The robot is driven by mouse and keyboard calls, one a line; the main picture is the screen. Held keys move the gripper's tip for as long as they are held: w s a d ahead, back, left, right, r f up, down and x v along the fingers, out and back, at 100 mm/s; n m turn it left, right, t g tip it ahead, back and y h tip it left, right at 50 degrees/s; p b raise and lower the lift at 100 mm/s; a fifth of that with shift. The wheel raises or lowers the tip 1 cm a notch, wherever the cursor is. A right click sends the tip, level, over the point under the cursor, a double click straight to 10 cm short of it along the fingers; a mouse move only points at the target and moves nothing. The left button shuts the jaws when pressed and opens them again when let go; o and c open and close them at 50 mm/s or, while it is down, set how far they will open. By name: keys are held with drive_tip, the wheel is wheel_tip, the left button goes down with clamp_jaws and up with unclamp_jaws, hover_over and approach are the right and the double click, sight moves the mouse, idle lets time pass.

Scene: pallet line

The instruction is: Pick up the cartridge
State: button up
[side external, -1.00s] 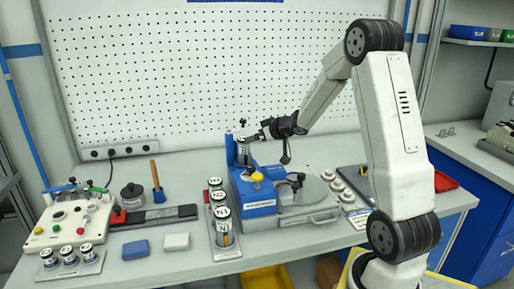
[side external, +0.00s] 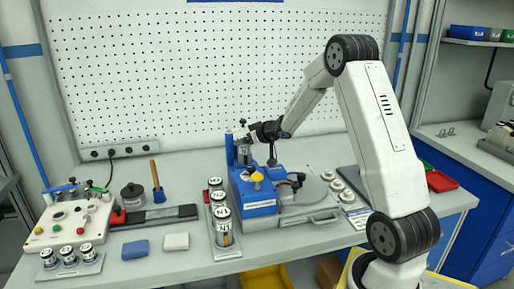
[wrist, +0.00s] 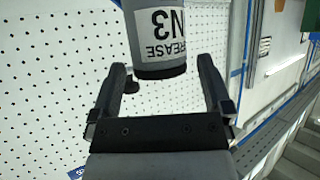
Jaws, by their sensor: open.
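A grey cartridge with a white label reading "GREASE N3" (wrist: 158,30) shows in the wrist view, its dark end toward my gripper. The cartridge stands at the back left of the blue machine (side external: 254,196) in the side view. My gripper (wrist: 163,72) is open, with one finger on each side of the cartridge's dark end. A gap shows beside each finger, so it does not grip the cartridge. In the side view my gripper (side external: 245,139) is small and partly merges with the cartridge's top.
A rack (side external: 226,252) with several labelled cartridges stands left of the blue machine. A control box (side external: 68,225) and more small cylinders are at the far left. Round caps (side external: 337,186) lie to the right. A pegboard (side external: 180,75) rises behind.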

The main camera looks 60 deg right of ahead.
drive_tip(key=shift+x, duration=0.85)
clamp_jaws()
